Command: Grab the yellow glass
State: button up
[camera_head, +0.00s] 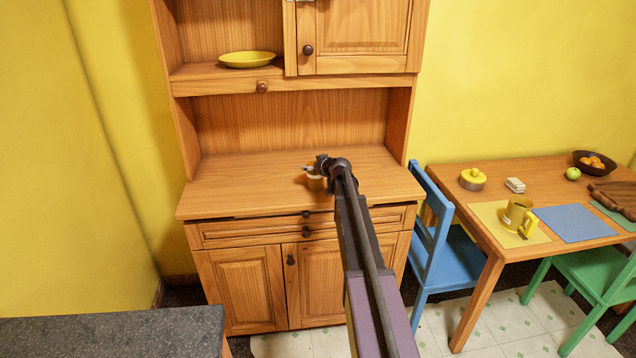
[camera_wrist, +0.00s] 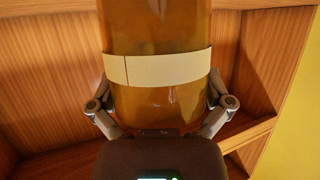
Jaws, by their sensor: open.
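The yellow glass (camera_head: 315,184) stands on the wooden hutch's counter, partly hidden behind my gripper (camera_head: 312,169) and arm. In the wrist view the glass (camera_wrist: 155,115) is large and close, amber and see-through, with a pale band around it. Its top is cut off by the picture edge. My gripper (camera_wrist: 158,92) is open, with one finger on each side of the glass. The fingertips are partly hidden behind it, and I cannot tell whether they touch it.
The hutch counter (camera_head: 245,185) is otherwise clear, with a shelf above holding a yellow plate (camera_head: 247,59). To the right are a blue chair (camera_head: 447,250) and a table (camera_head: 520,178) with a yellow mug (camera_head: 518,214). A dark countertop (camera_head: 110,335) is at lower left.

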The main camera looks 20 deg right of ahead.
jog(key=c, duration=1)
jog(key=shift+r, duration=0.15)
jog(key=shift+s+d+r+p, duration=0.85)
jog(key=shift+s+d, duration=0.45)
jog(key=shift+s, duration=1.05)
jog(key=shift+s+d+r+p, duration=0.75)
jog(key=shift+s+d, duration=0.55)
jog(key=shift+s, duration=1)
jog(key=shift+s+d+r+p, duration=0.85)
jog(key=shift+s+d, duration=0.45)
jog(key=shift+s, duration=1.05)
jog(key=shift+f, duration=0.1)
